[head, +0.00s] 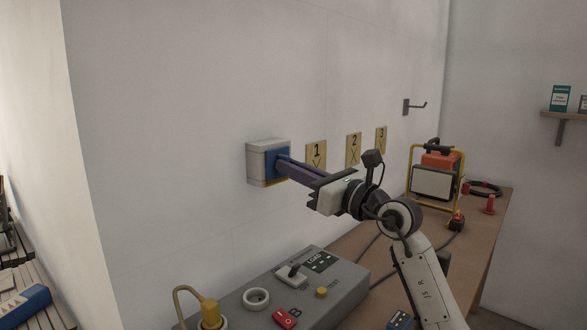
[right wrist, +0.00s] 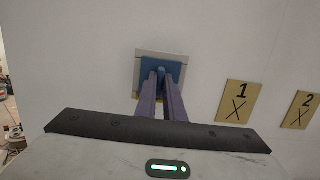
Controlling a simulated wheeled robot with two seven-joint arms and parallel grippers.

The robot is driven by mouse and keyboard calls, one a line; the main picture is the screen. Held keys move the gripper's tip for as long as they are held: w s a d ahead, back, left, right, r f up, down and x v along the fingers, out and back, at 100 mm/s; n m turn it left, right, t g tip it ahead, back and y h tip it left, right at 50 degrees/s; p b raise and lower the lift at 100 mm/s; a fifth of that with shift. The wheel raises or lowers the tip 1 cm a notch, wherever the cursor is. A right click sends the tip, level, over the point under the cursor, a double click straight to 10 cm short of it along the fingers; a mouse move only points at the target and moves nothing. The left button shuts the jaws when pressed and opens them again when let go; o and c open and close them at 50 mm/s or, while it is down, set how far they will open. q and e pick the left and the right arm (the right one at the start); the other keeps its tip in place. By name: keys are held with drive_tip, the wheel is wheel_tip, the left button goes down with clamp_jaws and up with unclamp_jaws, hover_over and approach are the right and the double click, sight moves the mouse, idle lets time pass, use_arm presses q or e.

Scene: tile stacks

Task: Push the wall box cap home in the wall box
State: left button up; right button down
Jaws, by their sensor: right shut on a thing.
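The wall box (head: 254,162) is a light grey box on the wall; its frame also shows in the right wrist view (right wrist: 182,61). The blue wall box cap (head: 270,165) sits at the front of the box, and in the right wrist view the cap (right wrist: 147,66) lies within the grey frame. My right gripper (head: 284,165) reaches from the right with its long purple fingers at the cap. In the right wrist view the fingers (right wrist: 162,80) are shut on a blue grip on the cap's face. How deep the cap sits is hard to tell. My left gripper is not in view.
Numbered yellow plates, including plate 1 (head: 316,156) and plate 2 (head: 353,148), hang right of the box. A grey control box (head: 340,279) with switches stands below on the brown bench (head: 475,237). A work lamp (head: 434,180) stands farther back. A hook (head: 413,106) projects from the wall.

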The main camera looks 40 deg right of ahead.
drive_tip(key=c, duration=1.8)
unclamp_jaws()
drive_tip(key=shift+s, duration=0.1)
drive_tip(key=s, duration=0.2)
drive_tip(key=s+b, duration=0.1)
drive_tip(key=s, duration=0.1)
drive_tip(key=s+f+b, duration=0.1)
drive_tip(key=shift+s+d, duration=0.25)
drive_tip(key=shift+s, duration=0.15)
drive_tip(key=s+f+b, duration=0.1)
drive_tip(key=s+b, duration=0.1)
drive_tip(key=s, duration=0.8)
drive_tip(key=shift+d+f, duration=0.3)
drive_tip(key=shift+d, duration=0.15)
